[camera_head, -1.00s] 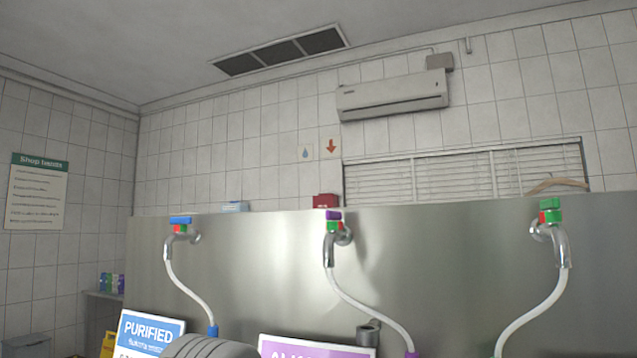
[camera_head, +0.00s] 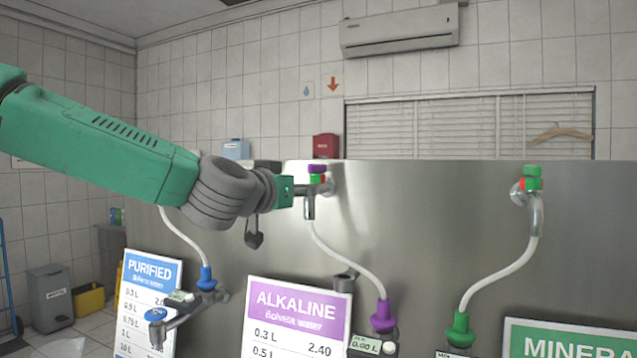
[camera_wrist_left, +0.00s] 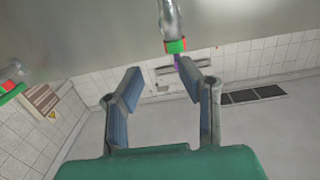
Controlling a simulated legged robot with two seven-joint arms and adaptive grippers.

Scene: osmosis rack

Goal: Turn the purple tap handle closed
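The purple tap handle (camera_head: 317,169) sits on top of the middle tap, above red and green parts and a chrome spout (camera_head: 309,207). In the left wrist view the tap appears upside down, and its purple handle (camera_wrist_left: 178,61) shows close beside the right-hand fingertip. My left gripper (camera_head: 300,189) is at the left side of this tap, partly overlapping it in the head view. In the wrist view my left gripper (camera_wrist_left: 160,70) is open with nothing held between its fingers. I cannot tell whether a finger touches the handle. My right gripper is not in view.
A steel panel (camera_head: 420,230) carries the taps. A green-handled tap (camera_head: 531,178) is at the right. White hoses run down from the taps. Price boards stand below, including the purple ALKALINE board (camera_head: 297,310). A red box (camera_head: 326,146) is behind the panel's top edge.

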